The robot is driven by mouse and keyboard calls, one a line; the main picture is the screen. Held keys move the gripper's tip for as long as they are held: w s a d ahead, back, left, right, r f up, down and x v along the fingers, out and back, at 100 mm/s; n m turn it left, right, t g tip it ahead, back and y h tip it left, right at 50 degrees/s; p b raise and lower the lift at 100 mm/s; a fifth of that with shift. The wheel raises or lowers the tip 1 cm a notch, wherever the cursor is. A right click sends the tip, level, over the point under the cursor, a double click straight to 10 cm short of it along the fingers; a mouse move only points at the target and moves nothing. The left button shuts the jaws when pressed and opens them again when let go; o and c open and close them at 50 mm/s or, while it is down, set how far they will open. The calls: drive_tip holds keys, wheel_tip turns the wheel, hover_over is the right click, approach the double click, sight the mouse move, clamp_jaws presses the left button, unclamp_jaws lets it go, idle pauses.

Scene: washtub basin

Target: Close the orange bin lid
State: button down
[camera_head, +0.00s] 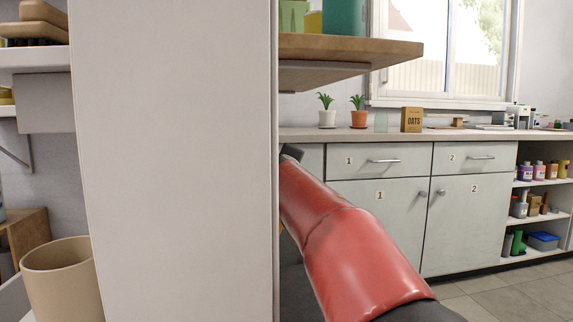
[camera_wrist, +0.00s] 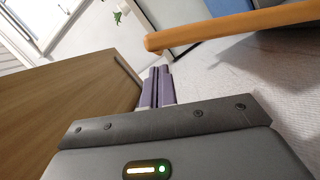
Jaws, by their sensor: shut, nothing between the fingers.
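In the wrist view, my gripper (camera_wrist: 158,84) shows as two purple fingers pressed together, with nothing between them. An orange edge (camera_wrist: 235,25) runs across the upper right of that view, apart from the fingertips. It looks like part of the orange bin or its lid, but I cannot tell which, nor how far open the lid is. In the head view, a tall white panel hides the area around my gripper. Only my red arm shows, reaching behind the panel's right edge. The bin as a whole is not visible there.
The tall white panel (camera_head: 170,160) fills the left middle of the head view. A wooden shelf (camera_head: 350,50) juts out right of it. Cabinets (camera_head: 375,225) and a counter stand behind. In the wrist view, a brown wooden surface (camera_wrist: 70,100) lies close on the fingers' left.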

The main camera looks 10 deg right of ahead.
drive_tip(key=p+x, duration=0.1)
drive_tip(key=x, duration=0.4)
drive_tip(key=shift+w+d+p, duration=0.1)
drive_tip(key=shift+w+p, duration=0.2)
drive_tip(key=shift+p, duration=0.05)
drive_tip(key=shift+d+f, duration=0.15)
drive_tip(key=shift+d, duration=0.3)
drive_tip(key=d+f+m+g+y+p, duration=0.1)
drive_tip(key=d+f+m+y+p, duration=0.2)
drive_tip(key=d+f+m+p, duration=0.5)
drive_tip(key=shift+d+f+m+p, duration=0.4)
drive_tip(key=shift+d+f+p, duration=1)
drive_tip(key=shift+d+f, duration=2.6)
drive_tip(key=shift+s+a, duration=0.1)
